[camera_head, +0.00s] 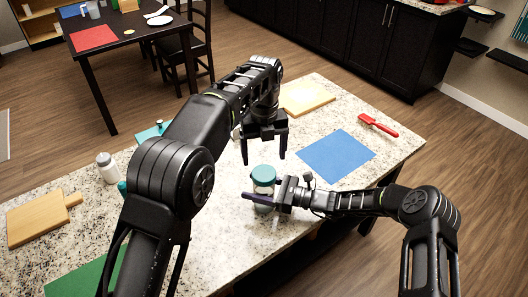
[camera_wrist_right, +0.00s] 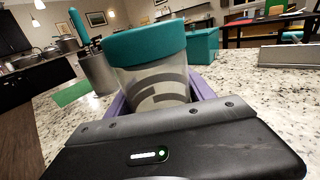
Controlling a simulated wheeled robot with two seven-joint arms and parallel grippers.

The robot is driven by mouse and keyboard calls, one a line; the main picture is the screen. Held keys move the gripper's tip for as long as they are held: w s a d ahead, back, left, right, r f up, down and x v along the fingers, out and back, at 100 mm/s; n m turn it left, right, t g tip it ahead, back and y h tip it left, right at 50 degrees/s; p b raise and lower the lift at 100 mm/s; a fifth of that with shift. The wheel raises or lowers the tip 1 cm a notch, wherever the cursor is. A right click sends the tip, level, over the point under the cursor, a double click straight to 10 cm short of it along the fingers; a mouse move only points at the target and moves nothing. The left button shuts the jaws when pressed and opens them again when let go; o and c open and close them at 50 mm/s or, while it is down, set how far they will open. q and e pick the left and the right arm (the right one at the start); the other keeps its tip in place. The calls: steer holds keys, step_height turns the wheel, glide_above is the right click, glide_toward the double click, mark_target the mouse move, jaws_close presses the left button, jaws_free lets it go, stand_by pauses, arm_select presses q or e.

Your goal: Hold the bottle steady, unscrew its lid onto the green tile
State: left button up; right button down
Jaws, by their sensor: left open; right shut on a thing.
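The bottle (camera_head: 263,188) stands upright on the speckled counter, with a clear body and a teal lid (camera_head: 263,173) on top. In the right wrist view the bottle (camera_wrist_right: 155,85) and its lid (camera_wrist_right: 146,42) fill the middle, between purple fingers. My right gripper (camera_head: 262,198) is shut on the bottle's body from the right. My left gripper (camera_head: 264,160) is open and empty, pointing down, its fingertips just above and behind the lid in the head view. The green tile (camera_head: 88,276) lies at the counter's lower left, partly hidden by my left arm.
A blue mat (camera_head: 337,155), red brush (camera_head: 378,125) and wooden board (camera_head: 305,98) lie right and behind. A white bottle (camera_head: 107,167) and paddle board (camera_head: 38,222) are at left. The right wrist view shows a metal container (camera_wrist_right: 98,72) and teal box (camera_wrist_right: 203,45).

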mark_target(264, 173)
arm_select(q)
step_height(264, 173, down, 8)
steer(key=shift+r, duration=0.2)
stand_by(0.3)
